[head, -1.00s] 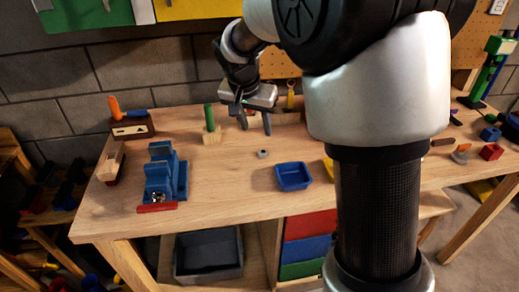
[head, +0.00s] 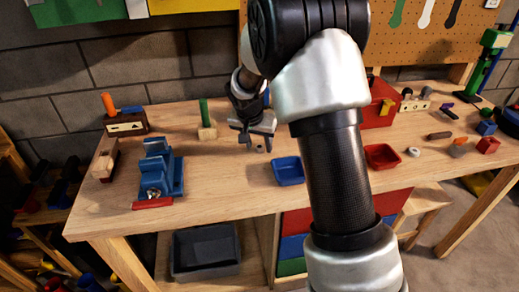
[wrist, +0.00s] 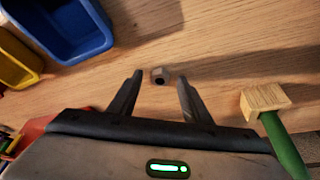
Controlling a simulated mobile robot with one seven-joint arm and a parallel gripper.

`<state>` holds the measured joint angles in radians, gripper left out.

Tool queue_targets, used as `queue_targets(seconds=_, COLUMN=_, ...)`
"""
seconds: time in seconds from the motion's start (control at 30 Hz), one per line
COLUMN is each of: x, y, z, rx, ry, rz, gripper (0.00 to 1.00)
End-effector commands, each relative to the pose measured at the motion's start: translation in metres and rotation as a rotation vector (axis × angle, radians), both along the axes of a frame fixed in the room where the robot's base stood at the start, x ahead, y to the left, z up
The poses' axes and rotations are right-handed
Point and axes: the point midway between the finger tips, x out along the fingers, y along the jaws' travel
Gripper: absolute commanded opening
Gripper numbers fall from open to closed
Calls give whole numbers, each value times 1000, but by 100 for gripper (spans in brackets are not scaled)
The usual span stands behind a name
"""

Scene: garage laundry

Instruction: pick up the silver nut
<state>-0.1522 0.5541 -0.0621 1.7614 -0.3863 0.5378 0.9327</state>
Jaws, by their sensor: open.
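The silver nut (wrist: 160,75) lies on the wooden workbench and shows in the wrist view just beyond the gap between my fingertips. My gripper (wrist: 160,77) is open, with one finger on each side of the nut's line and nothing held. In the head view my gripper (head: 257,147) points down at the bench, left of and behind the blue tray. The nut (head: 260,150) is small there and partly crowded by the fingers. I cannot tell the exact height of the fingertips above the bench.
A blue tray (head: 288,171) stands close by on the right. A green-handled mallet (head: 206,131) stands to the left, near one finger in the wrist view. A blue vise (head: 160,175) sits further left. A red tray (head: 382,157) and a pale ring (head: 413,152) are beyond my arm.

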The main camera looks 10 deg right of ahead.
Motion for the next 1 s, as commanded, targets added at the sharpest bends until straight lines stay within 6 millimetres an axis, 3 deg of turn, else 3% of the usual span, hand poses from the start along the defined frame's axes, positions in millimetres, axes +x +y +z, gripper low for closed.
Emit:
queue_targets(seconds=0.2, x=0, y=0, z=-1, rx=0, ry=0, rz=0, gripper=44)
queue_targets(seconds=0.47, x=0, y=0, z=-1, rx=0, ry=0, rz=0, gripper=0)
queue_targets(seconds=0.77, x=1, y=0, z=5, rx=0, ry=-2, rz=0, gripper=0)
queue_targets(seconds=1.0, x=2, y=0, z=48, rx=1, ry=-6, rz=-1, gripper=0)
